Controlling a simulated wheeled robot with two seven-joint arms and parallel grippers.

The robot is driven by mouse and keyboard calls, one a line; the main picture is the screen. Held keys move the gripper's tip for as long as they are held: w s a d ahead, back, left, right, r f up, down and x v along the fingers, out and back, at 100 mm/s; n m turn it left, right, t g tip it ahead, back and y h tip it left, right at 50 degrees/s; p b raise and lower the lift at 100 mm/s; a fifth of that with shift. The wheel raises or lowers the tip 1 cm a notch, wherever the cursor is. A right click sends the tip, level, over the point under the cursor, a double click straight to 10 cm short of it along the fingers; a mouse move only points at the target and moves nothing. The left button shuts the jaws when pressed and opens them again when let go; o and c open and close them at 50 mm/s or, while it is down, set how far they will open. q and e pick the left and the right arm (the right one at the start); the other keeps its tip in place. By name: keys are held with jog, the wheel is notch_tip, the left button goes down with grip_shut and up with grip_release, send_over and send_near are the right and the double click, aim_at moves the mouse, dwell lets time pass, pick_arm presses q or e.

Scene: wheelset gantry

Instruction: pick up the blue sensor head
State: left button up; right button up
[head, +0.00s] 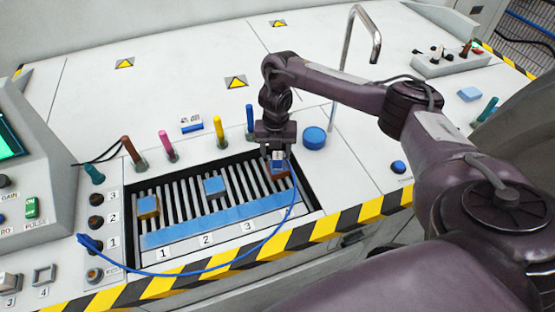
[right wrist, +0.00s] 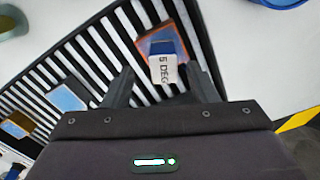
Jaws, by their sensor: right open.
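The blue sensor head (right wrist: 168,48), a small block with a white face marked "5 DEG", sits on a copper-brown block in the right wrist view. In the head view it shows partly (head: 278,155) below my right gripper, at the right end of the slotted bed. My right gripper (head: 277,150) points down over it and is open. In the right wrist view the fingers of my gripper (right wrist: 162,85) stand apart on either side of the labelled end; I cannot tell whether they touch it. My left gripper is not in view.
A blue cable (head: 240,258) loops from a plug by the numbered sockets to the sensor head's area. Two blue-topped blocks stand on the slotted bed (head: 180,203). Coloured pegs stand behind it, with a blue round knob (head: 315,138) to the right and a bent metal pipe (head: 345,70) behind.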

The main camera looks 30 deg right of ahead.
aim_at(277, 155)
jog(key=f, duration=0.4)
jog(key=shift+d, duration=0.25)
jog(key=c, duration=0.6)
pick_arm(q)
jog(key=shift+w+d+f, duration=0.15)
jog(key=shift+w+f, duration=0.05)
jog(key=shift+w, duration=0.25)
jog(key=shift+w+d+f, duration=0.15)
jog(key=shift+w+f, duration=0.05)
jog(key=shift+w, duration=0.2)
pick_arm(e)
grip_shut()
pick_arm(q)
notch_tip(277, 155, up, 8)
jog(key=p, duration=0.7)
pick_arm(e)
notch_tip(277, 155, up, 20)
